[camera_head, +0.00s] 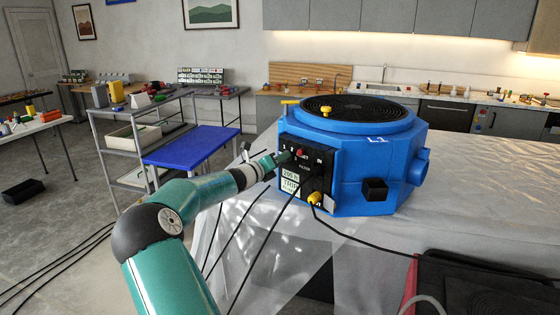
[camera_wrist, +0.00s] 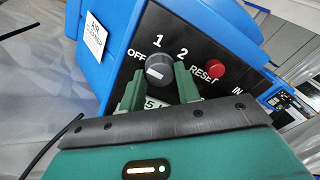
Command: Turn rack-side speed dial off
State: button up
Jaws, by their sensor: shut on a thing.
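The blue machine (camera_head: 355,165) stands on the covered table, with a black control panel on its near left side. In the wrist view the grey speed dial (camera_wrist: 158,68) sits on that panel below the printed 1, with OFF to its left and 2 to its upper right. A pale mark shows on the dial, but I cannot tell for sure which label it points to. My gripper (camera_wrist: 160,76) has its green fingers on either side of the dial, shut on it. In the head view my gripper (camera_head: 284,158) is at the panel and hides the dial.
A red RESET button (camera_wrist: 214,68) is close to the right finger. Black cables and a yellow plug (camera_head: 314,198) hang from the panel's lower part. A metal shelf cart (camera_head: 140,118) and a blue-topped stand (camera_head: 192,146) are behind my arm. A dark case (camera_head: 480,285) lies at right.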

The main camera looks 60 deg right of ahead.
jog(key=shift+n, duration=0.4)
jog(key=o, duration=1)
jog(key=shift+c, duration=0.2)
jog(key=shift+a, duration=0.1)
